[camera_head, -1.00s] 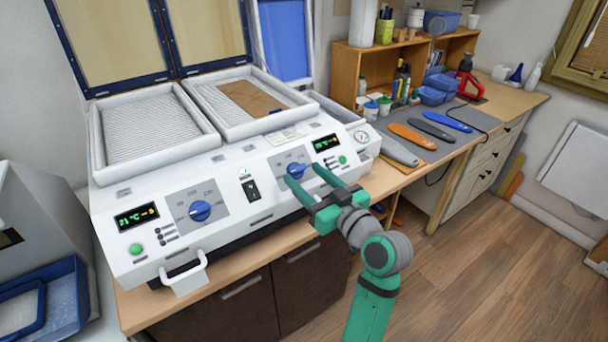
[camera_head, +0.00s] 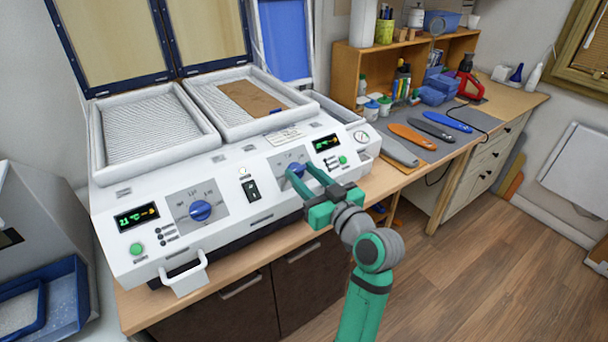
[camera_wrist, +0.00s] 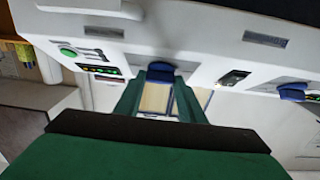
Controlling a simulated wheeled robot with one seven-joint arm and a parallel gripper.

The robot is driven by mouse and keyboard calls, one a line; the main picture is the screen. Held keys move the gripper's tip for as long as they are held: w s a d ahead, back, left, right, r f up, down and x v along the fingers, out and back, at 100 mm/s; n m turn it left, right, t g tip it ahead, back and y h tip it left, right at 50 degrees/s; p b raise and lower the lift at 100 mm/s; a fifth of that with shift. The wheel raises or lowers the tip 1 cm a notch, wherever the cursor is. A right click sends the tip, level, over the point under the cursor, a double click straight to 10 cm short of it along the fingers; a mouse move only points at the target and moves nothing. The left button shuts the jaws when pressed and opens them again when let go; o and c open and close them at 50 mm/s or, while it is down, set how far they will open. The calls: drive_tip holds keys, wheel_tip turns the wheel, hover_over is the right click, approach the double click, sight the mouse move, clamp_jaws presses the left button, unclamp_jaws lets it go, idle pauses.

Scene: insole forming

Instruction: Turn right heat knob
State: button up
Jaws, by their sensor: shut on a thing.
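The right heat knob (camera_head: 297,168) is a blue dial on a grey plate on the white machine's sloping front panel. My gripper (camera_head: 300,170) is shut on it, with its two green fingers on either side. In the wrist view the blue right heat knob (camera_wrist: 160,70) shows between the fingertips, partly hidden by them. The left heat knob (camera_head: 200,211) is a similar blue dial on its own plate, apart from my gripper.
The panel also holds a black switch (camera_head: 253,189), a right display (camera_head: 326,142) and a left display (camera_head: 137,216). A white handle (camera_head: 186,273) juts out at the front left. Insoles (camera_head: 412,136) lie on the bench to the right. The floor beside my arm is clear.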

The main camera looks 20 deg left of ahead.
drive_tip(key=m+t+h, duration=0.1)
drive_tip(key=m, duration=0.1)
drive_tip(key=m+t+h, duration=0.1)
drive_tip(key=m+h, duration=0.1)
drive_tip(key=a+m+t+h, duration=0.1)
drive_tip(key=m, duration=0.1)
drive_tip(key=shift+s+r+m+h, duration=0.1)
drive_tip(key=shift+s+m+h, duration=0.2)
drive_tip(key=shift+s+m, duration=0.1)
drive_tip(key=shift+a+m+t+h, duration=0.1)
drive_tip(key=shift+m+t+h, duration=0.3)
drive_tip(key=shift+m+h, duration=1.55)
drive_tip(key=shift+m, duration=0.45)
drive_tip(key=o, duration=1)
drive_tip(key=shift+o, duration=0.2)
